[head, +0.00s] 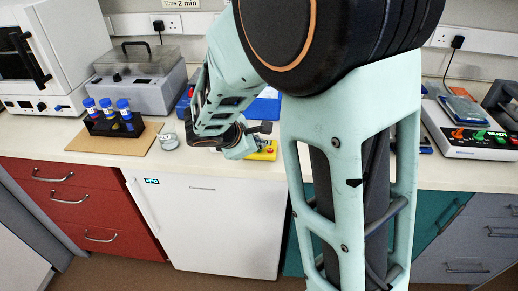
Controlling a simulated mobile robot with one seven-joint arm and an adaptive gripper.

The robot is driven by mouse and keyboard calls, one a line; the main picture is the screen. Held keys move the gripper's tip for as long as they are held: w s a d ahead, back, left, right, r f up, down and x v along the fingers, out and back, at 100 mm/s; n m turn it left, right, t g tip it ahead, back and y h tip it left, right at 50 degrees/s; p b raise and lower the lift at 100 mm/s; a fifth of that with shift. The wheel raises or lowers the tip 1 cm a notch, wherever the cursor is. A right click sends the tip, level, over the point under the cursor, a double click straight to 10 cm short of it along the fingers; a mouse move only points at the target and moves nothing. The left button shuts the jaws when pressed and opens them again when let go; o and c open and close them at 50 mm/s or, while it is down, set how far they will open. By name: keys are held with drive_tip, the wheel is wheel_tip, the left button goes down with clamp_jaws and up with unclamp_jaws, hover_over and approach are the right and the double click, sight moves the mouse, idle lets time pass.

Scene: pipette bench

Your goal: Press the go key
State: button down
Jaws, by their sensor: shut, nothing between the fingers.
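My gripper (262,128) is small and dark in the head view, at the end of my pale green wrist over the bench. It is shut with nothing in it, and it is beside a yellow box (266,151) with a red button. My wrist hides part of this box. My gripper is well left of this device.
A rack with blue-capped tubes (113,122) stands on a brown board at the left, with a small glass dish (168,141) beside it. A grey lidded machine (139,83) and a white oven-like unit (45,60) stand behind. My arm hides the bench's middle.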

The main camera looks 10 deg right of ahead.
drive_tip(key=shift+r+p, duration=0.35)
drive_tip(key=shift+r, duration=0.3)
wheel_tip(320, 180, up, 6)
drive_tip(key=p, duration=0.4)
drive_tip(key=shift+p, duration=0.35)
idle(0.3)
